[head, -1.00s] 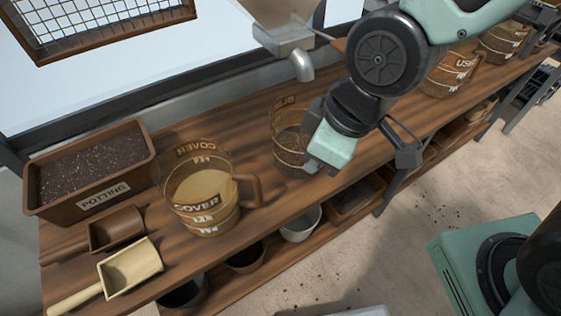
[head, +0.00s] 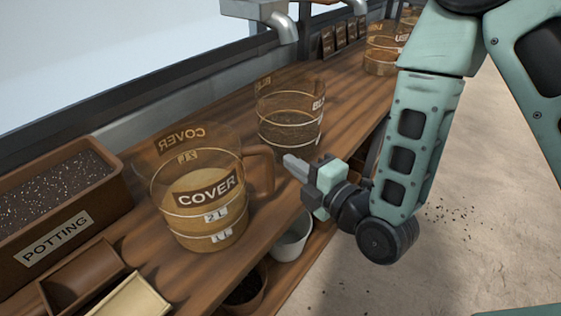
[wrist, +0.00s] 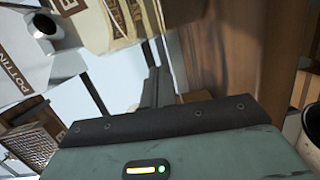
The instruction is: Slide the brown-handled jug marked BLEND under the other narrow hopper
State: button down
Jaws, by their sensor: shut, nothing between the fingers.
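The clear BLEND jug (head: 290,128), partly filled with dark grainy material, stands upright on the bench in the middle of the head view. Only the start of its label shows at its right side, and I cannot make out its handle. A hopper's grey spout (head: 284,27) hangs behind and above it; the hopper body is cut off. A second narrow hopper cannot be made out. My gripper (head: 288,160) is shut and empty, its fingers pointing left just in front of the jug's lower part, near the bench's front edge. The fingers also show in the wrist view (wrist: 156,88).
The COVER jug (head: 205,215), with pale contents and a brown handle, stands left, its handle close to my fingertips. More jugs (head: 382,55) stand along the bench at the back. A white pot (head: 290,245) sits below.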

aim_at(270, 142)
jog(key=shift+s+d+f+t, duration=0.1)
jog(key=shift+d+f+t, duration=0.15)
jog(key=shift+t, duration=0.05)
jog(key=x, duration=0.9)
jog(key=shift+w+a+r, duration=0.1)
jog(key=shift+w+r, duration=0.05)
jog(key=shift+w, duration=0.25)
jog(key=w+d+b, duration=0.4)
jog(key=w+d, duration=0.3)
jog(key=w, duration=0.2)
jog(key=w+d+b, duration=0.3)
jog(key=w+d, duration=0.5)
jog(key=w, duration=0.1)
jog(key=w+d+b, duration=0.4)
jog(key=w+d, duration=0.3)
jog(key=w, duration=0.2)
jog(key=shift+w+d+b, duration=0.25)
jog(key=shift+b, duration=0.1)
